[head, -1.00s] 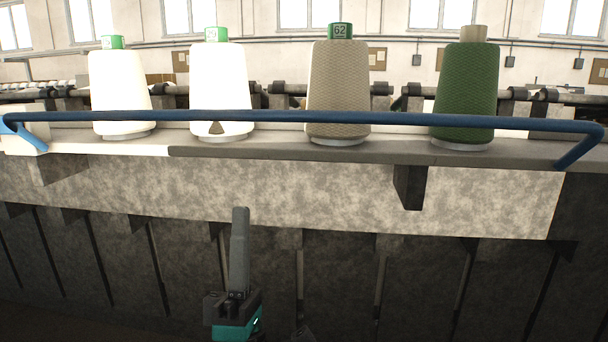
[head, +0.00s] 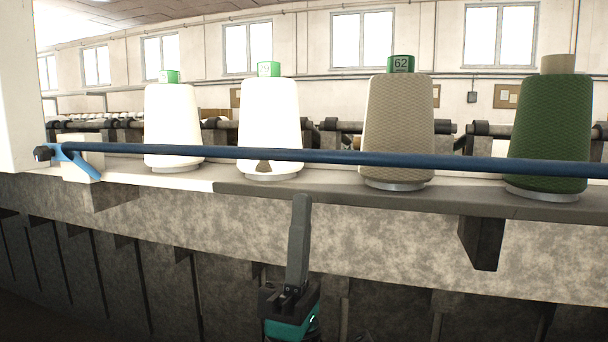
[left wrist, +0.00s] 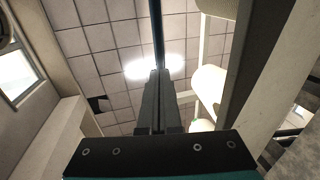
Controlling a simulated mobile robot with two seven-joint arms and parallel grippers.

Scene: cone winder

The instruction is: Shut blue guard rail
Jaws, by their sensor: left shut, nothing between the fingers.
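The blue guard rail (head: 330,158) runs across the head view in front of the yarn cones. Its left end is bent and meets a dark pivot knob beside a white post; its right end is out of frame. My left gripper (head: 301,200) is shut and empty, pointing up, below the rail in the picture and in front of the machine's ledge. In the left wrist view the shut fingers (left wrist: 158,75) point up toward the ceiling, and the rail (left wrist: 157,30) shows as a dark bar beyond their tips. I cannot tell whether they touch. My right gripper is not in view.
Behind the rail, two white cones (head: 172,125) (head: 268,120), a beige cone (head: 397,130) and a green cone (head: 547,135) stand on the ledge (head: 330,198). A dark bracket (head: 482,242) juts out below. A white post (head: 15,90) stands at the far left.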

